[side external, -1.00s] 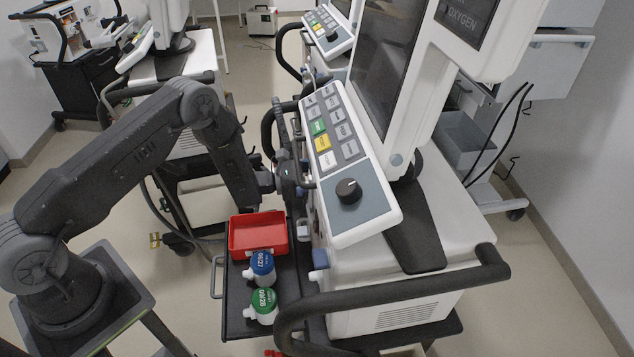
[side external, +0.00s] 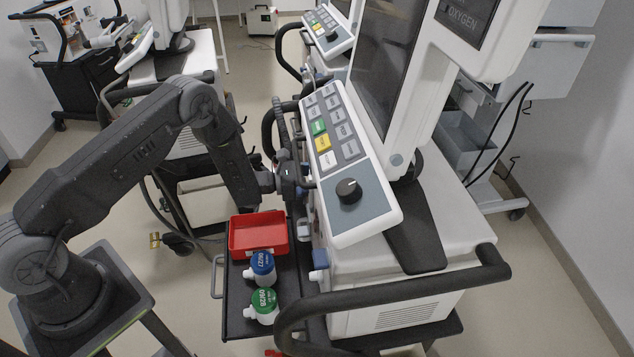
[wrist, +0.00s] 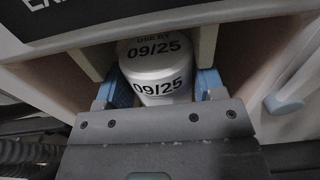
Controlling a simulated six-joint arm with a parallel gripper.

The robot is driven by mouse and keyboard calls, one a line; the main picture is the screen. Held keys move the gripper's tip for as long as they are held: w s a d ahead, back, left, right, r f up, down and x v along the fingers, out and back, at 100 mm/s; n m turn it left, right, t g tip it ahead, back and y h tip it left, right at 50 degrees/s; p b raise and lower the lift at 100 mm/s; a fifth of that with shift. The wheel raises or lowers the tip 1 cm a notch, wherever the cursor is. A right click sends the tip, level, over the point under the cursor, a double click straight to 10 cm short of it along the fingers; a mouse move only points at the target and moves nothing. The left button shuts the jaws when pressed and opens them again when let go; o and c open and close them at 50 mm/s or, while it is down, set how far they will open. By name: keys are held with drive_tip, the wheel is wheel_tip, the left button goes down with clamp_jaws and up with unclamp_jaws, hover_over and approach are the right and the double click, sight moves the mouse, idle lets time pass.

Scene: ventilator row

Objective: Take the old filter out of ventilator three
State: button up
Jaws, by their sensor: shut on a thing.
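The old filter (wrist: 156,58), a white cylinder marked "USE BY 09/25", shows in the wrist view under the front of the ventilator (side external: 455,250). My gripper (wrist: 162,88) is shut on it, with one blue-padded finger at each side. The filter's far end is hidden under the ventilator's overhang. In the side external view my gripper (side external: 291,181) is at the ventilator's left side, beside the tilted key panel; the filter itself cannot be made out there.
An empty-looking red bin (side external: 244,252) sits on a dark tray below my gripper. Nearer on the tray stand a blue-topped filter (side external: 262,266) and a green-topped filter (side external: 264,303). A thick black handle rail (side external: 390,297) crosses the ventilator's near side.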

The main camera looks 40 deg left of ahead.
drive_tip(key=shift+w+r, duration=0.15)
drive_tip(key=shift+r, duration=0.5)
drive_tip(key=shift+v, duration=1.65)
drive_tip(key=shift+c, duration=0.5)
drive_tip(key=shift+v, duration=0.9)
drive_tip(key=c, duration=0.4)
drive_tip(key=shift+o, duration=0.2)
drive_tip(key=v, duration=0.8)
drive_tip(key=shift+f, duration=0.35)
